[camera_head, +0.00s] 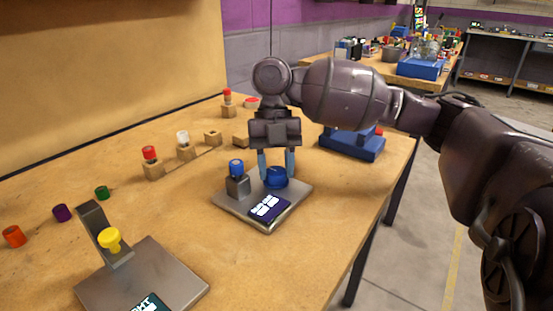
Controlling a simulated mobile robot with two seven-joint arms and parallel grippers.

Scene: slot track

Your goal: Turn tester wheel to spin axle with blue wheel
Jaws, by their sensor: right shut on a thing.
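The tester is a grey metal plate (235,206) with a small dark display (269,208) at its front. On its left side a grey block (237,185) carries a small blue wheel (236,166) on top. A wider, dark blue tester wheel (275,182) sits at the plate's back right. My right gripper (276,172) points straight down over the tester wheel, its light blue fingers on both sides of it, shut on it. The axle itself cannot be made out. My left gripper is not in view.
Another grey plate (175,275) with a slanted post and yellow wheel (110,240) stands front left. Loose orange (14,237), purple (62,213) and green (102,193) cylinders lie left. Wooden blocks (154,170) stand behind. A blue holder (352,145) is right, near the table edge.

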